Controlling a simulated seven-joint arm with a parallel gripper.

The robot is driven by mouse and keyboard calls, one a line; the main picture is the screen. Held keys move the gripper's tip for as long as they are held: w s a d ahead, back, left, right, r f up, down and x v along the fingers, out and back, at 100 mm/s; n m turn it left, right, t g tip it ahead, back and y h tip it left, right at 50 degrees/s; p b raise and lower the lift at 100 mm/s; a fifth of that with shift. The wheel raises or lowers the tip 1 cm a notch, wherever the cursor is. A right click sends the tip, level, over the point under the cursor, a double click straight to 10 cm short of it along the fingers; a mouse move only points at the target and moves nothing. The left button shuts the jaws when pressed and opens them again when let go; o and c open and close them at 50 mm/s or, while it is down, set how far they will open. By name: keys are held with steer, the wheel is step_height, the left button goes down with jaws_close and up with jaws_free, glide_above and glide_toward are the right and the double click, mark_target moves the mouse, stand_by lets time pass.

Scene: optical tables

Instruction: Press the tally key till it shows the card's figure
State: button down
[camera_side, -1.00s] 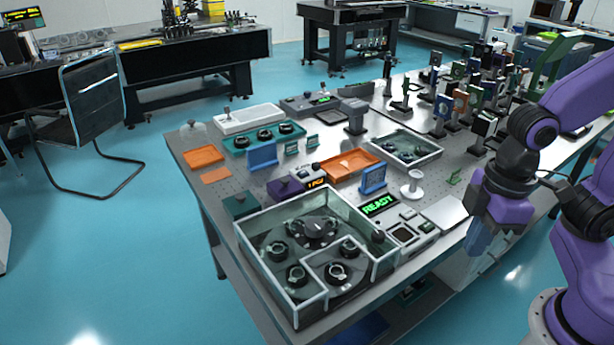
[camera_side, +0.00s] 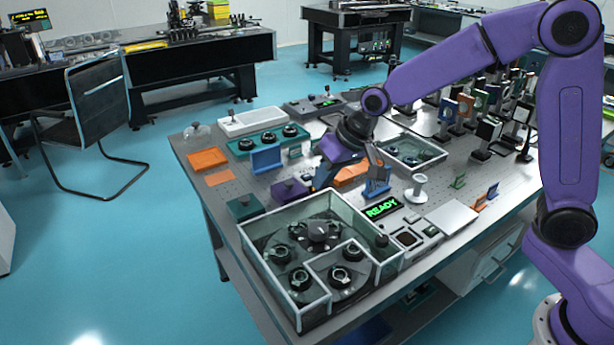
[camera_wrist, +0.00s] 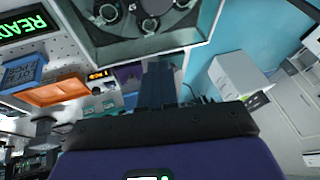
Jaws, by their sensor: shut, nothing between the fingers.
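A purple box (camera_side: 288,190) sits on the optical table; it also shows just left of the fingers in the wrist view (camera_wrist: 128,73). A small unit with a lit orange display (camera_wrist: 98,75) is beside it; its characters are too small to read surely. I cannot tell which part is the tally key. My gripper (camera_side: 320,184) is shut and empty, pointing down beside the purple box and hiding the orange display in the side view. Its fingers also show in the wrist view (camera_wrist: 158,75).
A glass-walled enclosure (camera_side: 243,236) fills the table's near corner. A green READY sign (camera_side: 381,208) is just behind it. An orange tray (camera_side: 350,176) lies behind my gripper, and another blue stand (camera_side: 265,160) is to the left. Several mounted optics crowd the right.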

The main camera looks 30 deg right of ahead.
steer(key=w+d+f+m+t, duration=0.2)
steer(key=w+d+m, duration=0.15)
steer(key=w, duration=0.95)
steer(key=m+t+h, duration=0.2)
steer(key=m+t, duration=0.1)
steer(key=m, duration=0.3)
glide_above(310, 177)
steer(key=shift+w+f+n, duration=0.1)
steer(key=shift+f+n, duration=0.15)
steer(key=shift+f, duration=0.85)
steer(key=shift+f, duration=4.4)
steer(key=shift+f, duration=0.1)
steer(key=shift+f, duration=0.3)
